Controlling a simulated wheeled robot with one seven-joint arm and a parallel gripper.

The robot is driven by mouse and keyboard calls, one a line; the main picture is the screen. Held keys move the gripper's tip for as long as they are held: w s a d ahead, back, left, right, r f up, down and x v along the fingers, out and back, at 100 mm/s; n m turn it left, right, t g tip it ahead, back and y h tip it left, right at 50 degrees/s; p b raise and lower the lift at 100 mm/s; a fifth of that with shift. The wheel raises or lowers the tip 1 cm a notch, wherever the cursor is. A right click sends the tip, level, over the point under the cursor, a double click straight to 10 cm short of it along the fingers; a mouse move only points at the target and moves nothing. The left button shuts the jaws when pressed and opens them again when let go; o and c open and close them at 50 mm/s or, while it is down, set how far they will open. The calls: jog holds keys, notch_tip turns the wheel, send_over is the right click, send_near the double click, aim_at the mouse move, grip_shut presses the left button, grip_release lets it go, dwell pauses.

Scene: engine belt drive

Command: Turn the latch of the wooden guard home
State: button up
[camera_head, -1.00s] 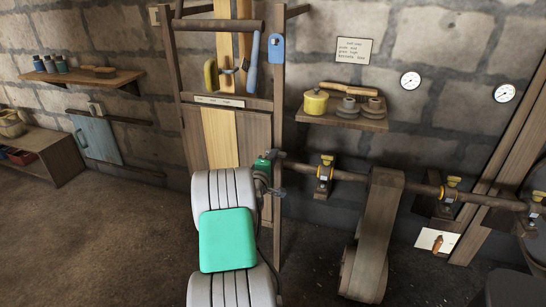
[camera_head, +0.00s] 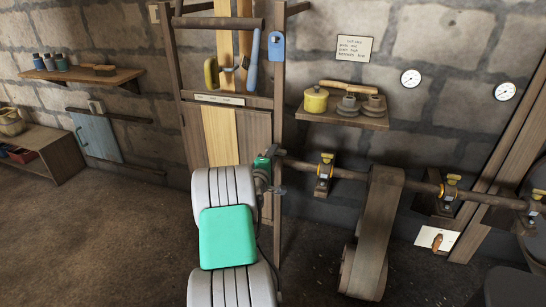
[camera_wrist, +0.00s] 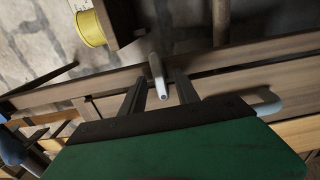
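The wooden guard (camera_head: 255,138) is a tall brown panel set between upright posts, beside a pale yellow board. In the wrist view, a light grey peg-like handle (camera_wrist: 157,72), which looks like the latch, sticks out near a wooden beam (camera_wrist: 235,58). My gripper (camera_wrist: 162,90) has its two dark fingers apart, one on each side of the peg's end. I see gaps between the peg and both fingers. In the head view, my green gripper body (camera_head: 262,165) is in front of the guard's lower right edge; the latch cannot be clearly made out there.
A horizontal shaft (camera_head: 345,174) with yellow-capped bearings and a wide brown belt (camera_head: 378,225) lies right of the guard. A shelf (camera_head: 345,118) holds a yellow pot. A pale handle (camera_wrist: 268,103) shows right of my fingers. Open floor (camera_head: 90,245) lies at left.

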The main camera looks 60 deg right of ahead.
jog(key=s+a, duration=0.1)
jog(key=a, duration=0.6)
jog(key=shift+s+a, duration=0.15)
jog(key=shift+a, duration=0.2)
